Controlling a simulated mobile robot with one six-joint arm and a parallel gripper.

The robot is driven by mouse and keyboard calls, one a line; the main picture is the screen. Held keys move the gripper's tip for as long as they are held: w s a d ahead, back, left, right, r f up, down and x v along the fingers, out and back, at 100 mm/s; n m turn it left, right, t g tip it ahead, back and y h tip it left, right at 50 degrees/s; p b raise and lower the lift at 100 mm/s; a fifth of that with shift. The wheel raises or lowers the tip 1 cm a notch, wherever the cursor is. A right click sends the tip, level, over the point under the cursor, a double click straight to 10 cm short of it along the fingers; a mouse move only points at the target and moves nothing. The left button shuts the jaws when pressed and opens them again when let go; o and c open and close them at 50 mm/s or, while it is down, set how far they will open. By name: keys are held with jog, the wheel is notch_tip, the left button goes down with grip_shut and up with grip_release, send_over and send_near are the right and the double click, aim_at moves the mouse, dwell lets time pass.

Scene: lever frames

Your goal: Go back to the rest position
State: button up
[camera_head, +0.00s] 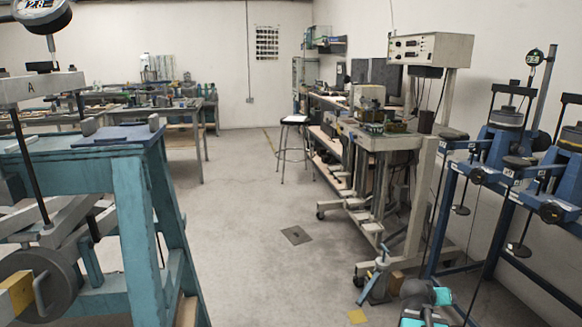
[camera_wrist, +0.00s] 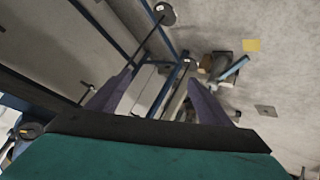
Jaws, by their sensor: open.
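My gripper (camera_wrist: 160,78) shows in the wrist view with its two greyish-purple fingers spread apart, and nothing is held between them. Past the fingers are blue frame legs, a round disc weight on a rod, and the grey floor. In the head view part of my teal and black arm shows at the bottom right, beside the blue lever frames (camera_head: 448,215). The fingers cannot be made out in that view.
A teal lever frame (camera_head: 135,225) stands close on the left. A wheeled grey trolley (camera_head: 385,141) with instruments stands right of centre, with a stool (camera_head: 294,121) behind it. The concrete floor between is clear. A yellow floor patch (camera_head: 357,316) also shows in the wrist view (camera_wrist: 252,45).

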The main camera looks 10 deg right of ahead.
jog(key=s+a+f+n+g+y+p, duration=0.25)
jog(key=a+f+p, duration=0.25)
jog(key=a+f, duration=0.45)
jog(key=s+a+f+n+g+y+p, duration=0.15)
jog(key=s+a+f+p, duration=0.35)
jog(key=a, duration=0.7)
jog(key=s+a+f+g+y+p, duration=0.2)
jog(key=s+a, duration=0.6)
jog(key=s, duration=0.4)
jog(key=s+a+f+n+g+y+p, duration=0.1)
jog(key=s+a+f+g+y+p, duration=0.1)
jog(key=s+a+f, duration=0.5)
jog(key=s+a+g+p, duration=0.1)
jog(key=s+a+g, duration=0.1)
jog(key=s, duration=0.3)
jog(key=shift+s+n+g+y, duration=0.3)
jog(key=shift+s+g, duration=0.05)
jog(key=shift+g, duration=0.05)
jog(key=shift+f, duration=0.1)
